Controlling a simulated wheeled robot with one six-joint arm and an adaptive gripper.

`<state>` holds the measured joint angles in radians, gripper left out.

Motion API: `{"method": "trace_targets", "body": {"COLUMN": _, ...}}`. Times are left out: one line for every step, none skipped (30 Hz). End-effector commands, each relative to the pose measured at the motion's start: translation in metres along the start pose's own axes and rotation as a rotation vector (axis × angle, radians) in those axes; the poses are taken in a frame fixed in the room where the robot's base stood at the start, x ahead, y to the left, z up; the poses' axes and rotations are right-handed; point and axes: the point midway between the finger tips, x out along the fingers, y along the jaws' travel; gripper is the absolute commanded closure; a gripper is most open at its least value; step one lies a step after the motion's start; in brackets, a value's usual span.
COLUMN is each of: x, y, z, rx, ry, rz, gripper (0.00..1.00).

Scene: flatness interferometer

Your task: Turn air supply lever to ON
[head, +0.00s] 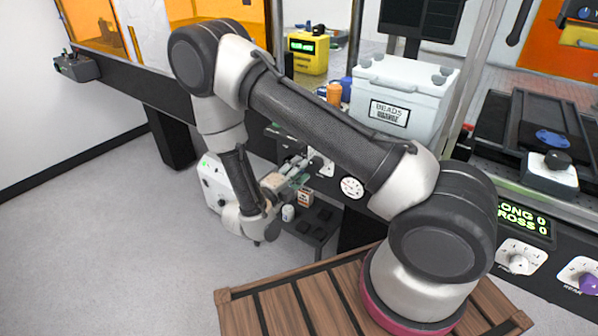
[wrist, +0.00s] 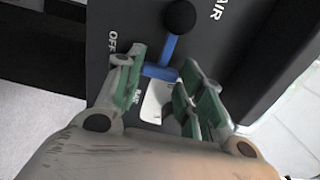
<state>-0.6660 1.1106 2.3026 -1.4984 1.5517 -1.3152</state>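The air supply lever (wrist: 168,48) shows in the wrist view as a blue bar with a black ball knob (wrist: 180,17). It stands on a dark panel (wrist: 232,40) marked AIR, with OFF printed left of the lever. Its blue foot lies near the gap between my fingertips. My gripper (wrist: 163,62) is open, with green pads on both fingers, and seems to hold nothing. Whether a finger touches the lever I cannot tell. In the head view my gripper (head: 292,176) is at the dark bench front; I cannot make out the lever there.
A white round gauge (head: 352,187) sits on the bench front right of my gripper. A white box labelled BEADS (head: 402,92) and a yellow device (head: 307,53) stand on the bench above. A dark shelf (head: 310,224) is below my gripper. The grey floor (head: 110,235) at left is clear.

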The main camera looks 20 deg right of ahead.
Motion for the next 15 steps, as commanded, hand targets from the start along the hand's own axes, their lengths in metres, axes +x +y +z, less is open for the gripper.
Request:
{"method": "trace_targets", "body": {"x": -0.0002, "y": -0.0002, "z": 0.0004, "rx": 0.001, "ry": -0.001, "rz": 0.000, "gripper": 0.50}}
{"method": "trace_targets", "body": {"x": -0.0002, "y": -0.0002, "z": 0.0003, "rx": 0.001, "ry": 0.000, "rz": 0.000, "gripper": 0.44}}
{"method": "trace_targets", "body": {"x": -0.0001, "y": -0.0001, "z": 0.0002, "rx": 0.001, "ry": 0.000, "rz": 0.000, "gripper": 0.43}}
{"method": "trace_targets", "body": {"x": -0.0001, "y": 0.0000, "z": 0.0001, "rx": 0.001, "ry": 0.000, "rz": 0.000, "gripper": 0.43}}
{"method": "trace_targets", "body": {"x": 0.0000, "y": 0.0000, "z": 0.0000, "rx": 0.001, "ry": 0.000, "rz": 0.000, "gripper": 0.43}}
{"method": "trace_targets", "body": {"x": 0.0000, "y": 0.0001, "z": -0.0001, "rx": 0.001, "ry": 0.001, "rz": 0.000, "gripper": 0.43}}
{"method": "trace_targets", "body": {"x": 0.0001, "y": 0.0001, "z": -0.0002, "rx": 0.001, "ry": 0.001, "rz": 0.001, "gripper": 0.43}}
{"method": "trace_targets", "body": {"x": 0.0001, "y": 0.0001, "z": -0.0003, "rx": 0.001, "ry": 0.001, "rz": 0.001, "gripper": 0.43}}
{"method": "trace_targets", "body": {"x": 0.0001, "y": 0.0002, "z": -0.0003, "rx": 0.001, "ry": 0.001, "rz": 0.001, "gripper": 0.43}}
{"method": "trace_targets", "body": {"x": 0.0001, "y": 0.0002, "z": -0.0004, "rx": 0.001, "ry": 0.001, "rz": 0.001, "gripper": 0.43}}
{"method": "trace_targets", "body": {"x": -0.0001, "y": 0.0002, "z": -0.0004, "rx": 0.000, "ry": 0.001, "rz": 0.001, "gripper": 0.43}}
{"method": "trace_targets", "body": {"x": -0.0011, "y": 0.0002, "z": -0.0003, "rx": 0.000, "ry": 0.001, "rz": 0.001, "gripper": 0.43}}
{"method": "trace_targets", "body": {"x": -0.0027, "y": 0.0002, "z": -0.0001, "rx": 0.000, "ry": 0.000, "rz": 0.001, "gripper": 0.43}}
{"method": "trace_targets", "body": {"x": -0.0050, "y": 0.0003, "z": 0.0002, "rx": 0.001, "ry": -0.001, "rz": 0.001, "gripper": 0.43}}
{"method": "trace_targets", "body": {"x": -0.0093, "y": 0.0003, "z": 0.0006, "rx": 0.001, "ry": -0.002, "rz": 0.001, "gripper": 0.43}}
